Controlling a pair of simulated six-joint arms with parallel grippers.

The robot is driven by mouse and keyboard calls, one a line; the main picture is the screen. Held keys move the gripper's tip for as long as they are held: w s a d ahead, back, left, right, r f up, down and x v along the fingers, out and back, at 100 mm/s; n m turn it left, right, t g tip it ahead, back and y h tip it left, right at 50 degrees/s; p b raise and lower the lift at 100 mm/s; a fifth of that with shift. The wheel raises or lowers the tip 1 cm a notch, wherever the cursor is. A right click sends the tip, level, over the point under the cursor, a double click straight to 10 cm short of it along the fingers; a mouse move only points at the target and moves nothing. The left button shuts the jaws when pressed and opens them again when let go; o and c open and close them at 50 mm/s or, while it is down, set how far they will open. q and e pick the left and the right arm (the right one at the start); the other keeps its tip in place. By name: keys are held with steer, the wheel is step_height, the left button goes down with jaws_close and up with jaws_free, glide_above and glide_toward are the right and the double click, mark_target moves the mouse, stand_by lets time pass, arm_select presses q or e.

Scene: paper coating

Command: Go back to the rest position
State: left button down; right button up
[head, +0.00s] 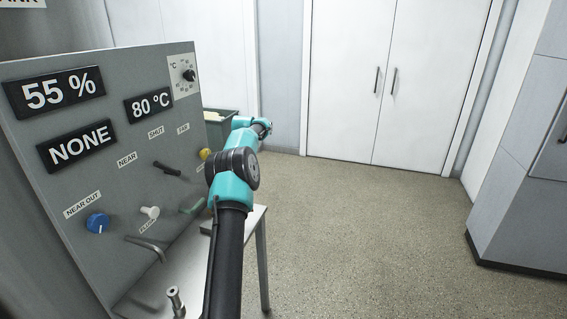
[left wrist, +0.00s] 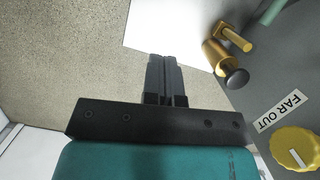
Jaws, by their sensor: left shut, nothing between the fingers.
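My left arm, teal and black, reaches forward from the bottom middle of the head view. Its gripper cannot be made out there, beyond the far links. In the left wrist view my left gripper (left wrist: 164,60) is shut and empty, with its two dark fingers together. The fingers show over the speckled floor and the edge of a white surface, apart from the grey control panel (head: 90,180) on the right of that view. My right gripper is in neither view.
The panel carries a blue knob (head: 97,223), a yellow knob (head: 205,154), levers and readouts. A brass fitting (left wrist: 216,55) shows near my fingers. A metal table (head: 190,270) stands below the panel, and a dark green bin (head: 222,128) behind. Floor (head: 370,240) to the right is clear.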

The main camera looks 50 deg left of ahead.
arm_select(q)
steer(key=w+d+f+m+t, duration=0.1)
steer(key=w+d+f+m, duration=0.1)
steer(key=w+d+f, duration=0.65)
steer(key=w+d+f+m+t, duration=0.1)
steer(key=w+d+f, duration=0.2)
steer(key=d+f, duration=1.05)
steer(key=s+d+f+m+h, duration=0.1)
steer(key=d+f, duration=0.3)
steer(key=d, duration=0.5)
steer(key=s+d+f+m, duration=0.15)
steer(key=d+f, duration=0.25)
steer(key=d, duration=0.4)
steer(key=s+d+f+h, duration=0.1)
steer(key=s+d+f, duration=0.1)
steer(key=s+d, duration=1.8)
steer(key=shift+d+f+m+t, duration=0.4)
steer(key=shift+d+m, duration=0.05)
steer(key=shift+d, duration=0.2)
